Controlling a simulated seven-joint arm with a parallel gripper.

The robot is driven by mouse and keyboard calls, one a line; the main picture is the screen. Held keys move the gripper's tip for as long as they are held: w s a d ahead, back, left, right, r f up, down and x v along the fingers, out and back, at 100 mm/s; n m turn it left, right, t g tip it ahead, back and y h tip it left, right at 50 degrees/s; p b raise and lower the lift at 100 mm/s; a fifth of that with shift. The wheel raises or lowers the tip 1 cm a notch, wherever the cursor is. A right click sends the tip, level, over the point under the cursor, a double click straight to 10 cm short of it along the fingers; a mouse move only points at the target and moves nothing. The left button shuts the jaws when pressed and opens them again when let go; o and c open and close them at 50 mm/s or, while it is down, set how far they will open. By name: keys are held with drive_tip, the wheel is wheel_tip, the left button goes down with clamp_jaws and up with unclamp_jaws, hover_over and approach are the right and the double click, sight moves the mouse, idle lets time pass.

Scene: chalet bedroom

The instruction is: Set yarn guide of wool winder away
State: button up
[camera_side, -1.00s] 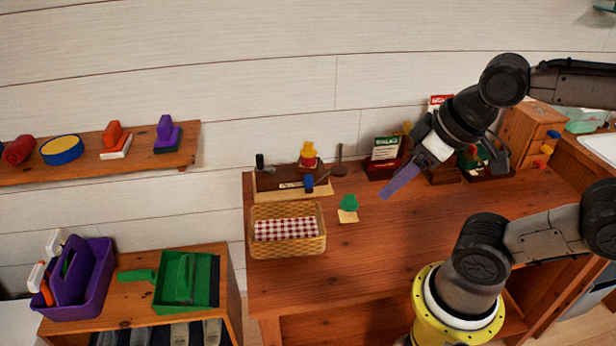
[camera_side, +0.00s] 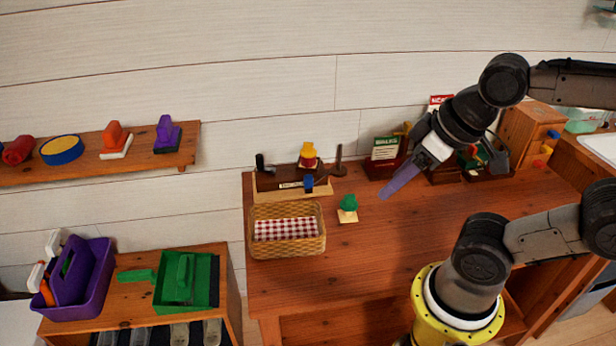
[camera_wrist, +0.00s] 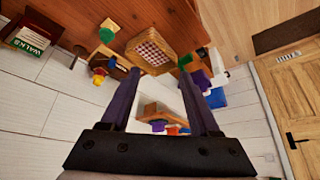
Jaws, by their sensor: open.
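My gripper (camera_side: 400,182) hangs in the air above the desk, right of the small green-topped piece. Its two dark purple fingers stand apart with nothing between them in the wrist view (camera_wrist: 159,74). A wooden stand (camera_side: 290,193) with a label plate sits at the back left of the desk. It carries a black piece, a blue piece and a brown upright (camera_side: 338,160); a yellow-and-red piece (camera_side: 308,155) stands at its back. A green-topped piece (camera_side: 348,204) on a pale base stands right of the basket. I cannot tell which piece is the yarn guide.
A wicker basket (camera_side: 262,245) with checked cloth stands at the desk's front left. Card holders (camera_side: 383,165) and a small drawer cabinet (camera_side: 525,130) line the back. A wall shelf (camera_side: 75,168) and a low cabinet (camera_side: 130,313) are to the left. The desk's middle is clear.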

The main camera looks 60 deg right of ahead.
drive_tip(key=w+d+r+m, duration=0.2)
drive_tip(key=w+r, duration=0.2)
drive_tip(key=w, duration=0.3)
drive_tip(key=w+d+r+m, duration=0.1)
drive_tip(key=w+r+m, duration=0.1)
drive_tip(key=w+r, duration=0.35)
drive_tip(key=m+g, duration=0.5)
drive_tip(key=g, duration=0.1)
hover_over(308, 176)
wheel_tip(308, 176, down, 23)
wheel_tip(308, 176, down, 13)
drive_tip(key=shift+s, duration=0.1)
drive_tip(key=shift+c, duration=0.3)
